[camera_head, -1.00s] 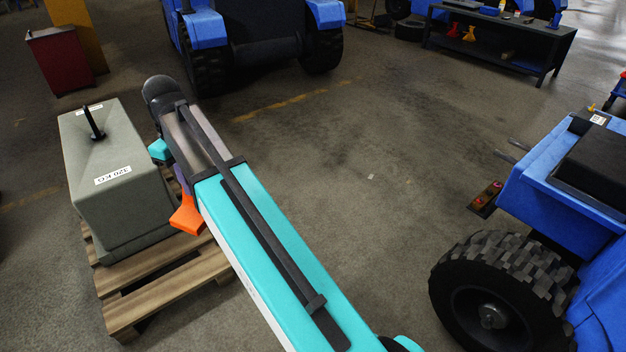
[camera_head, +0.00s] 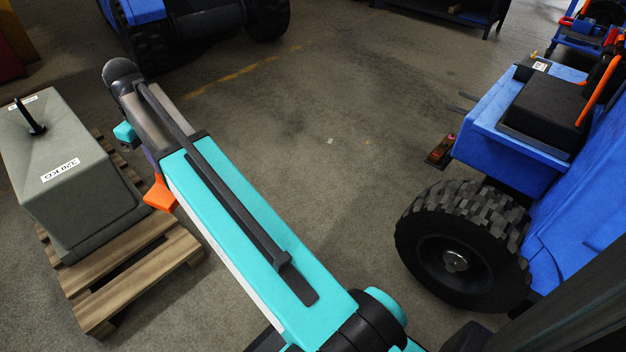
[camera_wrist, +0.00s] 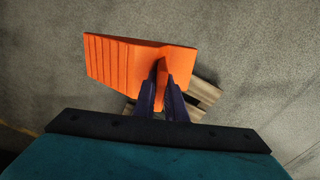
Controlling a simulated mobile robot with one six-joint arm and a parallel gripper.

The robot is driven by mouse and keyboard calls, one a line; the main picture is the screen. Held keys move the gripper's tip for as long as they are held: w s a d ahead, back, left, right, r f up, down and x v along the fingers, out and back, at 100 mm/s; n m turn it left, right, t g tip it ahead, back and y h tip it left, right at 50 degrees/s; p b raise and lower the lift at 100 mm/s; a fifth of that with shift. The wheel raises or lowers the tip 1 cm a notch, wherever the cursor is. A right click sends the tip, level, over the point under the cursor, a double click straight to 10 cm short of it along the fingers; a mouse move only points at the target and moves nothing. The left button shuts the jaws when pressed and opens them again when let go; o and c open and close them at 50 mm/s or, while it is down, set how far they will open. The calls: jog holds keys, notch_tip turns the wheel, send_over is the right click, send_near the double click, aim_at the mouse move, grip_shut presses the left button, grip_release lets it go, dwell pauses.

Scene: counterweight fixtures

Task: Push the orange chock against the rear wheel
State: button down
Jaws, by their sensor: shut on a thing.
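The orange chock (camera_head: 161,195) is held at the end of my arm, near the pallet; my arm hides part of it in the head view. In the wrist view the chock (camera_wrist: 118,62) shows its ribbed face at left, and my gripper (camera_wrist: 163,90) is shut on its upright part. The chock is held above the floor. The rear wheel (camera_head: 462,245), a black tyre with chunky tread, stands on the floor at right under the blue tractor (camera_head: 520,125). The chock and the wheel are well apart.
A grey 320 KG counterweight (camera_head: 70,175) sits on a wooden pallet (camera_head: 150,265) at left, close beside my arm. Another blue vehicle (camera_head: 200,20) stands at the back. The floor (camera_head: 340,180) between my arm and the wheel is open.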

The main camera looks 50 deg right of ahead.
jog(key=s+d+f+m+p, duration=0.15)
jog(key=d+f+m, duration=0.25)
jog(key=d+f, duration=0.5)
jog(key=s+d+f+m, duration=0.2)
jog(key=d+f+m, duration=0.2)
jog(key=d, duration=0.9)
jog(key=s+d+f+m+p, duration=0.15)
jog(key=d+f+m, duration=0.25)
jog(key=d+f, duration=0.5)
jog(key=s+d+f+m+p, duration=0.1)
jog(key=s+d+f+m, duration=0.4)
jog(key=s+d+f, duration=0.3)
jog(key=s+d+f+m+p, duration=0.1)
jog(key=s+d+f+m, duration=0.4)
jog(key=s+d+f, duration=0.4)
jog(key=s+d, duration=0.5)
jog(key=s, duration=0.2)
jog(key=shift+s+d+f, duration=0.25)
jog(key=shift+f, duration=0.15)
notch_tip(320, 180, down, 6)
jog(key=b, duration=0.4)
jog(key=shift+f, duration=0.35)
